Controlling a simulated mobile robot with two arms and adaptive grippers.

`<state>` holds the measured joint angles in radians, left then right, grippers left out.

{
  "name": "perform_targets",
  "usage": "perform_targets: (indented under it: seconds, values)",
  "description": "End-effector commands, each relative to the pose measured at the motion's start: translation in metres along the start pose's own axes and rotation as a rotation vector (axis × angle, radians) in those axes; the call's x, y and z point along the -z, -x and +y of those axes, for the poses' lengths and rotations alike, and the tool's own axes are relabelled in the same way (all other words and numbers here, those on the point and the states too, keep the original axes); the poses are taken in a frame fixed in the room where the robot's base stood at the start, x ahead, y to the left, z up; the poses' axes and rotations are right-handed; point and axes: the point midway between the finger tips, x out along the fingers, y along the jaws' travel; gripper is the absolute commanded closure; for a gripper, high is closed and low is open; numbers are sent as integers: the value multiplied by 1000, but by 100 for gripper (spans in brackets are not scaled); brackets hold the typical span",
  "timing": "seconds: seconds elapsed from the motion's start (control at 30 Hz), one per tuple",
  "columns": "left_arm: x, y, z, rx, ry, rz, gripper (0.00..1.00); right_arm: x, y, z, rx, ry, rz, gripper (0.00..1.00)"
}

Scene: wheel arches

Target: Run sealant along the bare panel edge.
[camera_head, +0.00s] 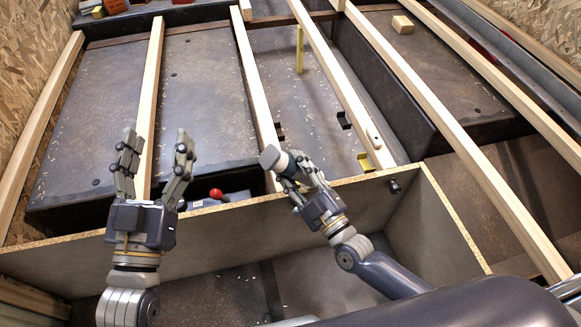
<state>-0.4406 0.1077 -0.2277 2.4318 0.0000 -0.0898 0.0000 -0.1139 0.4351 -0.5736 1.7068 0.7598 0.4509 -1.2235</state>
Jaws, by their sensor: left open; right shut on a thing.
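The bare panel edge (232,203) is a tan, speckled chipboard strip along the top of a grey panel (230,235). It crosses the view from the lower left to the right of centre. My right gripper (298,172) is shut on a cylinder with a light grey end and a dark blue-grey body, probably the sealant tube (272,157). The tube's light end points up and left, above the far side of the edge; fingers hide part of its body. I cannot tell whether it touches anything. My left gripper (157,163) is open and empty, fingers upward, left of the tube.
Pale wooden battens (148,95) run lengthwise over dark wheel arch boxes (205,85). A red knob (216,193) sits just behind the edge, between my grippers. A wood block (402,24) lies on the right box. A chipboard wall (30,70) bounds the left.

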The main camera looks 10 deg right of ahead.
Motion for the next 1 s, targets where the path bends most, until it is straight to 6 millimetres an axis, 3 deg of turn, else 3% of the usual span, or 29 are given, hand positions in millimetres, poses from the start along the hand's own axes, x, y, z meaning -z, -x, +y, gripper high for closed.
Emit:
perform_targets:
  seconds: [1.0]
  values:
    - [-8, 1, -1, 2, -1, -39, 38, -16, 9, 21, -2, 2, 1, 84]
